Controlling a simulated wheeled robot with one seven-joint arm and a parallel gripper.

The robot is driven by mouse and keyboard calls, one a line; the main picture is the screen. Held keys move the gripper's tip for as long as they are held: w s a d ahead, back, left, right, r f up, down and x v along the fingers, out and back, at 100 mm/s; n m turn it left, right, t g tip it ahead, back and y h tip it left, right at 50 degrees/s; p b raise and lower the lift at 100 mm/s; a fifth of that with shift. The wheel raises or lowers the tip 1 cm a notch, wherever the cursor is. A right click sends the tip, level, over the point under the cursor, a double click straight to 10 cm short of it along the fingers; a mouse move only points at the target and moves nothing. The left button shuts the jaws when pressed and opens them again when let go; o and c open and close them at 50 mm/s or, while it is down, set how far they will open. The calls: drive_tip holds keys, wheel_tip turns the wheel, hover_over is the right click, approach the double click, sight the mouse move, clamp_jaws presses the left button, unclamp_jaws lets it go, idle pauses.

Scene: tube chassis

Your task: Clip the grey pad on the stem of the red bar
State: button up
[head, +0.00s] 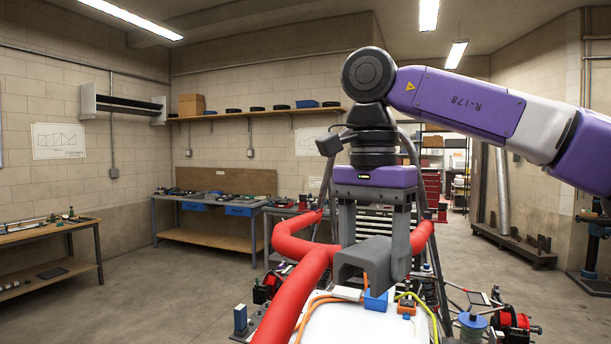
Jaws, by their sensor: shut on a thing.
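The red bar (293,238) has two arms reaching back left and right, and a thick red stem (297,305) running down toward me. The grey pad (364,256) is a channel-shaped piece with its hollow side facing down. My gripper (373,232) points down, with its fingers shut on the pad. The pad appears just right of the stem and near the fork, over the white body; I cannot tell its height. No contact with the stem is clear. The gripper and pad hide part of the bar's right side.
Below the pad are a white body (345,325), a blue block (376,301), orange cables and a yellow-green cable. Black and red parts flank the frame. A workbench (212,238) stands behind on the left. The floor at left (165,300) is clear.

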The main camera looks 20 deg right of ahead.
sight(296, 275)
drive_tip(key=w+a+r+n+p, duration=0.35)
drive_tip(key=w+a+r, duration=0.25)
drive_tip(key=a+r, duration=0.25)
drive_tip(key=shift+n, duration=0.45)
drive_tip(key=shift+s+a+f+b, duration=0.15)
drive_tip(key=shift+f+b, duration=0.15)
drive_tip(key=shift+f, duration=1.4)
drive_tip(key=shift+w+a+f+b, duration=0.15)
drive_tip(key=shift+f+b, duration=0.1)
drive_tip(key=shift+f, duration=1.45)
drive_tip(key=shift+s+a+f+b, duration=0.15)
drive_tip(key=shift+f+b, duration=0.15)
drive_tip(key=shift+f, duration=1.4)
drive_tip(key=o, duration=1.4)
wheel_tip(296, 275, up, 8)
drive_tip(key=shift+f+b, duration=0.25)
drive_tip(key=shift+b, duration=0.1)
drive_tip(key=shift+r, duration=0.1)
